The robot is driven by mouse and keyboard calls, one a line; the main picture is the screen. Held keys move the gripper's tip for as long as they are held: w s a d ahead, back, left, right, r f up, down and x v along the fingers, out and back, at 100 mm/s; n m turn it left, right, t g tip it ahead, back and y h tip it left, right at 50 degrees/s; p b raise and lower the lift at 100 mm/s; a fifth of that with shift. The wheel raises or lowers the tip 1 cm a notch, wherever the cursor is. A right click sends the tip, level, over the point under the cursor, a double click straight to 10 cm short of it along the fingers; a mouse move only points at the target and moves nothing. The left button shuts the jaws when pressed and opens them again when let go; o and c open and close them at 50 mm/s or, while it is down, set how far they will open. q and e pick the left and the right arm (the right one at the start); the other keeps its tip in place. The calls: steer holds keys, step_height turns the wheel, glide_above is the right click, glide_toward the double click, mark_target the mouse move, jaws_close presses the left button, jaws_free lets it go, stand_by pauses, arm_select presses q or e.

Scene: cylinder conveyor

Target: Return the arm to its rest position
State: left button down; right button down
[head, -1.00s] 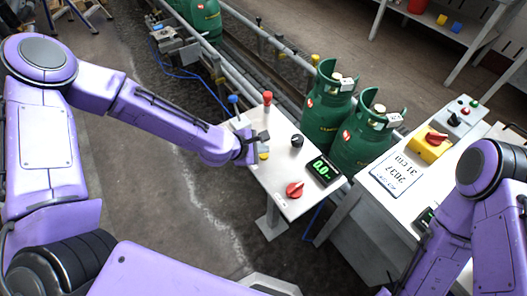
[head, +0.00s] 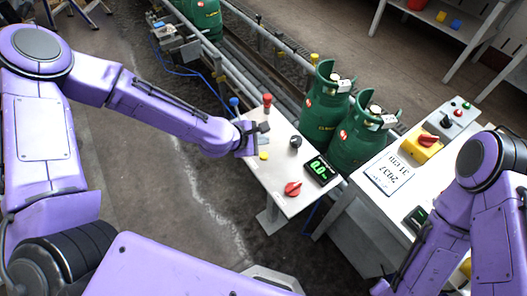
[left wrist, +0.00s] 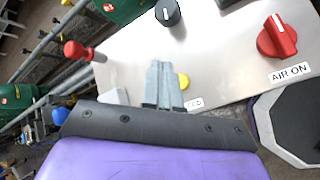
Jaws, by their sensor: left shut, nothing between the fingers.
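My left arm reaches in from the left in the head view. I cannot tell whether the fingers touch the panel. My right arm (head: 450,230) is at the lower right of the head view, and its gripper is not seen.
A second panel with a yellow switch box (head: 421,146) is at right.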

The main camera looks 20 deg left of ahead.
stand_by(0.4)
arm_select(q)
steer(key=shift+w+a+m+y, duration=0.3)
steer(key=shift+a+m, duration=0.15)
steer(key=shift+m, duration=0.15)
steer(key=s+a+f+m, duration=0.1)
steer(key=s+a+f+m+y, duration=0.1)
steer(key=f, duration=0.1)
steer(key=shift+s+f+y, duration=0.15)
steer(key=shift+s+y, duration=0.15)
steer(key=shift+s, duration=0.05)
steer(key=s+a+f+m+g+y+b, duration=0.1)
steer(key=s+a+f+m+y, duration=0.1)
steer(key=s, duration=0.6)
steer(key=s+a+f+m+g+y+b, duration=0.2)
steer(key=s+a+f+m, duration=0.3)
steer(key=s+f, duration=0.4)
steer(key=s+a+f+m+g+y+b, duration=0.1)
steer(key=s+a+f+m+y, duration=0.1)
steer(key=s+a+f, duration=0.3)
steer(key=s+m, duration=0.1)
steer(key=s, duration=0.3)
steer(key=shift+s+a+f+m+g, duration=0.15)
steer(key=shift+f+m+g, duration=0.15)
steer(key=shift+f, duration=0.1)
